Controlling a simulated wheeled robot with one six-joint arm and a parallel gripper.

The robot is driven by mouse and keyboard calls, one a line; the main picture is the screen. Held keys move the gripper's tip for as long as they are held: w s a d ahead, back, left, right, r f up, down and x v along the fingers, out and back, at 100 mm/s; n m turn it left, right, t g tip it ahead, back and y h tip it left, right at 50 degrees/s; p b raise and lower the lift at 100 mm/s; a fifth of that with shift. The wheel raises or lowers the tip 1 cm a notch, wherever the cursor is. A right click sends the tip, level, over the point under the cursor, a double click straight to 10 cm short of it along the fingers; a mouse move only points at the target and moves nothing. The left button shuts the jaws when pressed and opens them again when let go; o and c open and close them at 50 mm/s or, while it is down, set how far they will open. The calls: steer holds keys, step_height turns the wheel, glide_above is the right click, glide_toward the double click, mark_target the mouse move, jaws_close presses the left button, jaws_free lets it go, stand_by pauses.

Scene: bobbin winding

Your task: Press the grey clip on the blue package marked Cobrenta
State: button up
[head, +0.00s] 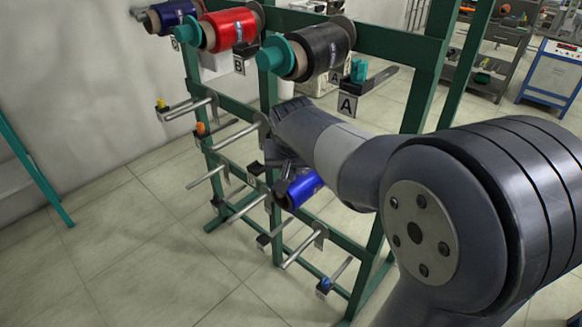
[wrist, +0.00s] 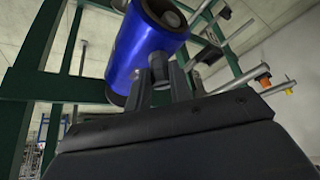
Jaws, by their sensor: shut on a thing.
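A glossy blue package (head: 305,187), a wound roll, is at my gripper in front of the green rack. It also shows in the wrist view (wrist: 140,46), tilted, with a dark core end at its upper right. No name is legible on it there. A small dark grey cylindrical piece, which looks like the grey clip (wrist: 158,70), sits against the side of the roll. My gripper (wrist: 162,84) has its two fingers on either side of this piece, shut on it. In the head view my gripper (head: 276,172) is partly hidden by my wrist.
The green rack (head: 345,231) carries several metal pegs, some with orange, yellow or blue tips. Black (head: 320,52), red (head: 231,29) and another blue roll (head: 172,15) hang on the top rail. A plate marked A (head: 347,106) hangs below.

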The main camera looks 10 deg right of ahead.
step_height(320, 180, up, 6)
steer(key=p, duration=0.5)
stand_by(0.5)
